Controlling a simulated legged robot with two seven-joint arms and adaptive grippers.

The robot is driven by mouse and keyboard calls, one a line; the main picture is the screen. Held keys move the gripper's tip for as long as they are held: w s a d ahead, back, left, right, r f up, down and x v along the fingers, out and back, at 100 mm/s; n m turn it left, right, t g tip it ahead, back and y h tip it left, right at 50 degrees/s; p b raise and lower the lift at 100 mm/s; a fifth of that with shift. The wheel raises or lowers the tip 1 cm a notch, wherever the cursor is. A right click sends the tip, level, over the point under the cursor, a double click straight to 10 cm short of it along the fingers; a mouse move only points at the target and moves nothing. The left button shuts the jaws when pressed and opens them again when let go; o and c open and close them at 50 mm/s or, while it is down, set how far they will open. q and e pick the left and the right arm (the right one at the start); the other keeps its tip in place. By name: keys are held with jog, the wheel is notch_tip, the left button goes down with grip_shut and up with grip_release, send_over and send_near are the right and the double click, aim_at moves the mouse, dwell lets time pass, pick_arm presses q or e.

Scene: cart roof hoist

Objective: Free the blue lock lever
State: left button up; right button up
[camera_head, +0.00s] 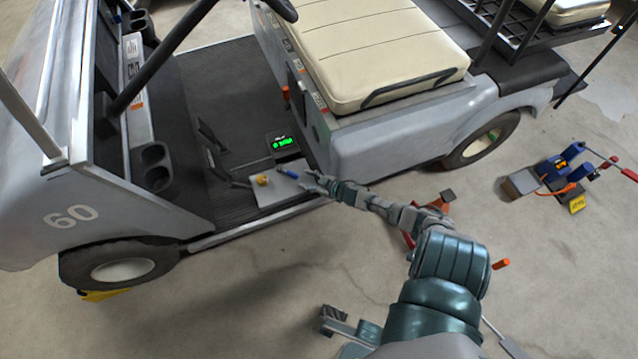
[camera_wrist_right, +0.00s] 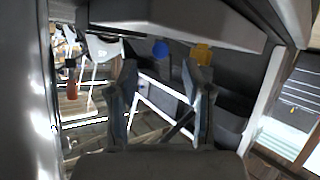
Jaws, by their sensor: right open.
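The blue lock lever (camera_head: 288,172) sits on a light grey plate (camera_head: 270,195) at the cart's floor edge, beside a yellow knob (camera_head: 262,180). My right gripper (camera_head: 310,182) is just to the right of the lever, with its fingers open. In the right wrist view the open fingers (camera_wrist_right: 160,88) point toward the lever's round blue end (camera_wrist_right: 160,48), which shows above and between the fingertips and looks apart from them. The yellow knob (camera_wrist_right: 201,54) shows above the right finger.
A box with a green display (camera_head: 284,143) stands behind the plate. The cart seat (camera_head: 365,50) and its grey side panel (camera_head: 380,135) rise to the right. A wheeled tool (camera_head: 553,180) stands at far right.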

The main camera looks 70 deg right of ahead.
jog(key=d+v, duration=0.1)
jog(key=v, duration=0.5)
jog(key=shift+s+a, duration=0.25)
jog(key=shift+a, duration=0.25)
jog(key=shift+r, duration=0.1)
